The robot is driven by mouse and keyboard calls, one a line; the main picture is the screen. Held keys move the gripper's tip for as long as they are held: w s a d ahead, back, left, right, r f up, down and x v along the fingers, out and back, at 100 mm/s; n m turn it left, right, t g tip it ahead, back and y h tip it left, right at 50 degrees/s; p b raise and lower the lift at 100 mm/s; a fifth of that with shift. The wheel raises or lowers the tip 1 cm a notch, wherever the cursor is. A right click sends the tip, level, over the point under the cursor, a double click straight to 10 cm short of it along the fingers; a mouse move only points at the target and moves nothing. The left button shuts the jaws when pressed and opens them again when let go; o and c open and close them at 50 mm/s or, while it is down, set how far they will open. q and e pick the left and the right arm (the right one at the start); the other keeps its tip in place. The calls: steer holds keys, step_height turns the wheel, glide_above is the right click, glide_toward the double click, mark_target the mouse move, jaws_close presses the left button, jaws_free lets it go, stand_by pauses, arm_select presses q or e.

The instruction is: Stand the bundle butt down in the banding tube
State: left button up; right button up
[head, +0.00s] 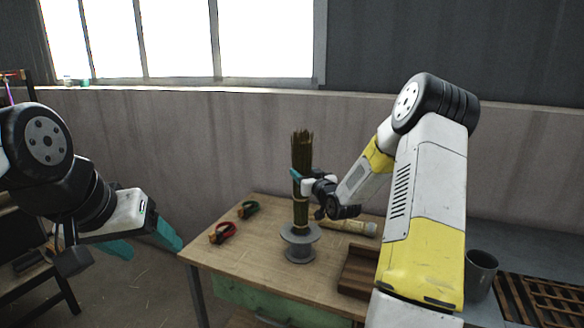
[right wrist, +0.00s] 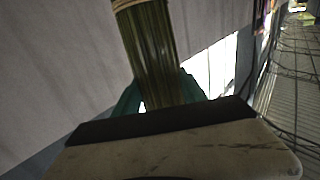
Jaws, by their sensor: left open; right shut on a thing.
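The bundle (head: 301,150) is a tall, upright sheaf of green-brown stalks. My right gripper (head: 298,176) is shut on it around its middle, with a teal finger showing at its side. In the right wrist view the bundle (right wrist: 151,50) runs up between the teal fingers, with a pale band near the picture's top. The grey banding tube (head: 299,254), with flanged rims, stands on the table directly below the bundle. The bundle's lower end meets the tube's top; I cannot tell how deep it sits. My left gripper (head: 143,243) is open and empty, left of the table.
Red-handled (head: 222,232) and green-handled (head: 248,209) tools lie on the wooden table (head: 245,262), left of the tube. A brown wooden tray (head: 356,272) is at right. A dark mug (head: 481,274) and slatted rack (head: 545,300) stand further right.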

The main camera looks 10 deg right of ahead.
steer(key=shift+f, duration=1.9)
steer(key=o, duration=1.2)
steer(key=shift+s, duration=0.15)
steer(key=s, duration=0.2)
steer(key=s+d, duration=0.1)
steer(key=s, duration=0.4)
steer(key=shift+s+d, duration=0.2)
steer(key=shift+d, duration=0.05)
